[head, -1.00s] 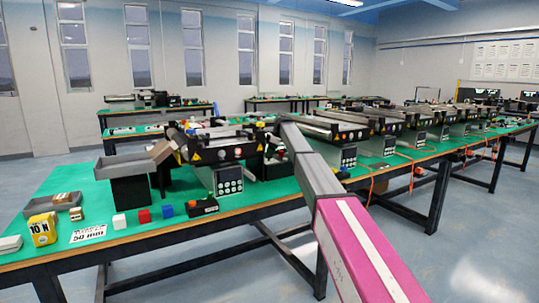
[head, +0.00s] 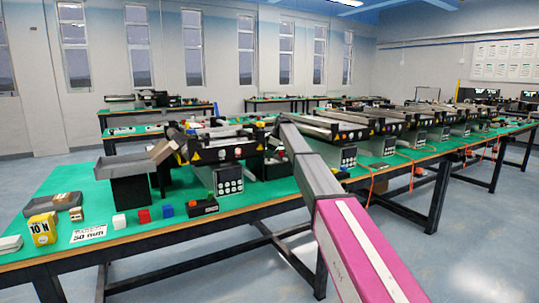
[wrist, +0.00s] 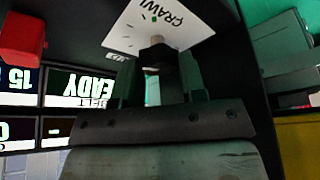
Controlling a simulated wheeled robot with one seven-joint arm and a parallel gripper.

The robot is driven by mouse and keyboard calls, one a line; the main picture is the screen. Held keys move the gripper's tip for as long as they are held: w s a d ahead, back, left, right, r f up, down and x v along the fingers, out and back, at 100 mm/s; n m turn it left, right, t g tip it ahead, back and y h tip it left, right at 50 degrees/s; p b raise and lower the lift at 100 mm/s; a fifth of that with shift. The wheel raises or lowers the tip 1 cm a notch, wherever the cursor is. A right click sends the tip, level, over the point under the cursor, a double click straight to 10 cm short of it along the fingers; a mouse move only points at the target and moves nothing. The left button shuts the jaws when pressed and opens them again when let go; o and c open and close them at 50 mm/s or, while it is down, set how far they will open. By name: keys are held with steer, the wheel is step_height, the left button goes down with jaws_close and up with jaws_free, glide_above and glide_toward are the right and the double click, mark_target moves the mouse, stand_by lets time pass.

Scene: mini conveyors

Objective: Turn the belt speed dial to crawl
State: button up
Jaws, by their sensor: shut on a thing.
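The speed dial (wrist: 155,50) is a small dark knob in the wrist view, below a white label plate (wrist: 186,22) that reads CRAWL upside down, with a small green mark near the word. My gripper (wrist: 160,75) reaches up from the bottom of the wrist view and is shut on the dial. The fingertips are dark and partly hidden, and the dial's pointer cannot be made out.
A red part (wrist: 20,38) and lit display panels (wrist: 82,88) lie left of the dial in the wrist view. More conveyors line the right.

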steer(key=m+t, duration=0.1)
steer(key=m, duration=0.2)
steer(key=m+t, duration=0.1)
steer(key=m, duration=0.2)
steer(key=shift+s+h, duration=0.15)
steer(key=shift+h, duration=0.15)
steer(key=m+h, duration=0.1)
steer(key=m, duration=0.1)
steer(key=m+t, duration=0.1)
steer(key=m, duration=0.2)
steer(key=shift+a+m+t+h, duration=0.1)
steer(key=shift+m+t+h, duration=0.2)
steer(key=shift+h, duration=0.1)
steer(key=o, duration=0.9)
steer(key=shift+o, duration=0.2)
steer(key=shift+r, duration=0.15)
steer(key=v, duration=1)
steer(key=shift+r, duration=0.25)
steer(key=shift+s, duration=0.15)
